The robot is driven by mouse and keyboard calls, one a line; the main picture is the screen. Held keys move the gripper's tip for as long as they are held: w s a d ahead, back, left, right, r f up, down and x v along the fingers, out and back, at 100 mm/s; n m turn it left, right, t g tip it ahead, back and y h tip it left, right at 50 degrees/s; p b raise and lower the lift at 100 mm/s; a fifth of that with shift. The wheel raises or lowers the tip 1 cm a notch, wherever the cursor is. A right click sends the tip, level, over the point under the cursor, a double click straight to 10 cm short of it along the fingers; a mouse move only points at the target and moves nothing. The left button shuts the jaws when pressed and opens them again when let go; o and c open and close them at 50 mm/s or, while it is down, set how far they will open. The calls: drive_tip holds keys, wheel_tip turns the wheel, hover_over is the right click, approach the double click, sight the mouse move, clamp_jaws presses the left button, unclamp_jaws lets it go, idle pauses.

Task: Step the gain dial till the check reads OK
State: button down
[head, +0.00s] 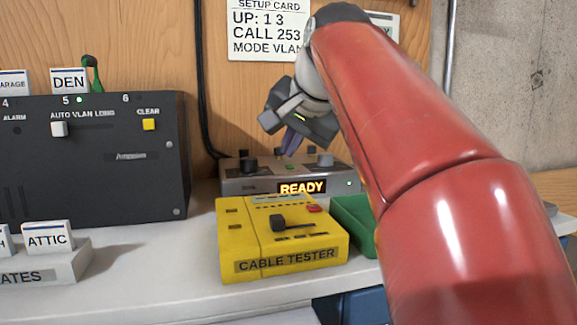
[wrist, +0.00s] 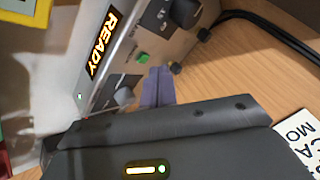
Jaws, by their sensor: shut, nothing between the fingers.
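A grey metal unit (head: 270,185) stands at the back of the bench, its amber display (head: 301,188) reading READY with a green light beside it. In the wrist view the display (wrist: 104,42) is seen sideways. A large black knob (wrist: 186,12), a grey knob (wrist: 124,95), a small black knob (wrist: 177,68) and a green button (wrist: 142,57) sit on the unit. I cannot tell which knob is the gain dial; the labels are too small to read. My gripper (head: 290,143) is shut and empty. Its fingertips (wrist: 157,85) are over the unit, near the green button and small black knob; contact is unclear.
A yellow cable tester (head: 235,240) stands in front of the unit, with a green box (head: 352,222) beside it. A black panel box (head: 90,175) is at left. A setup card (head: 268,28) hangs on the wooden wall. Black cables (wrist: 260,22) run behind.

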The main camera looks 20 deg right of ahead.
sight(291, 170)
drive_tip(key=shift+f, duration=0.4)
drive_tip(key=shift+f+b, duration=0.4)
drive_tip(key=shift+b, duration=0.1)
idle(0.5)
idle(0.4)
drive_tip(key=shift+r+p, duration=0.8)
drive_tip(key=shift+p, duration=0.05)
wheel_tip(291, 170, up, 3)
drive_tip(key=p, duration=0.3)
drive_tip(key=shift+r, duration=1)
drive_tip(key=shift+s, duration=0.1)
